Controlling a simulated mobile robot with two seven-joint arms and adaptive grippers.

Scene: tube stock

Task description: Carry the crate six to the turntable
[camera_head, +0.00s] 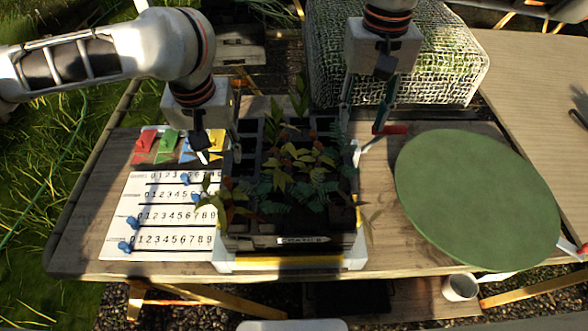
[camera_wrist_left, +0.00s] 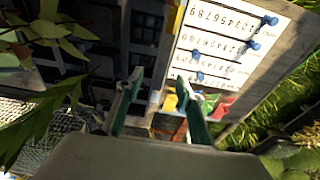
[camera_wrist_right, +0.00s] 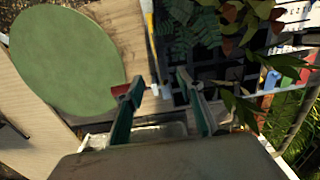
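The dark crate (camera_head: 300,241) full of leafy seedlings sits at the middle of the table on a white base with a yellow strip (camera_head: 270,263). Its front label is too small to read surely. The turntable (camera_head: 475,195), a flat green disc, is to its right and empty; it also shows in the right wrist view (camera_wrist_right: 65,60). My left gripper (camera_head: 216,140) is open at the crate's left rear side, fingers apart in the left wrist view (camera_wrist_left: 155,98). My right gripper (camera_head: 363,108) is open at the right rear corner, fingers apart in the right wrist view (camera_wrist_right: 160,98).
A white number board (camera_head: 160,215) with blue pegs and coloured cards (camera_head: 145,142) lie left of the crate. A red-ended piece (camera_head: 392,130) lies between crate and turntable. A white cup (camera_head: 460,287) is at the front right. A mesh-covered block (camera_head: 440,75) stands behind.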

